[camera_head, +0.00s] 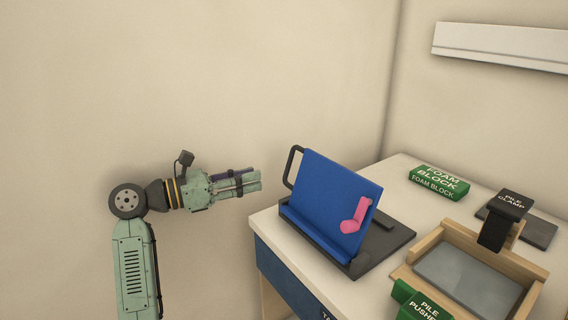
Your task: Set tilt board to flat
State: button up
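The tilt board (322,192) is a blue panel standing steeply tilted on a dark base (390,240) at the table's left front corner. A black loop handle (291,165) sticks out at its left side. A pink piece (355,217) shows on the right part of the blue face. My gripper (258,181) is in the air left of the board, pointing right towards the handle, with a gap between them. Its fingers look close together and nothing shows between them, but from this side their opening is unclear.
On the pale table (402,166) are a green foam block (439,182), a wooden tray (430,240) with a grey floor, a black pile clamp (507,205) and a green pile pusher (420,305). A white rail (500,45) is on the wall.

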aim_at(288, 168)
jog(key=p+x, duration=0.1)
jog(key=x, duration=0.3)
jog(key=p+x, duration=0.2)
jog(key=x, duration=0.3)
jog(key=shift+d+r, duration=0.2)
jog(key=shift+d, duration=0.1)
jog(key=shift+w+d+f, duration=0.1)
jog(key=shift+w+d, duration=0.1)
jog(key=shift+d, duration=0.2)
grip_shut()
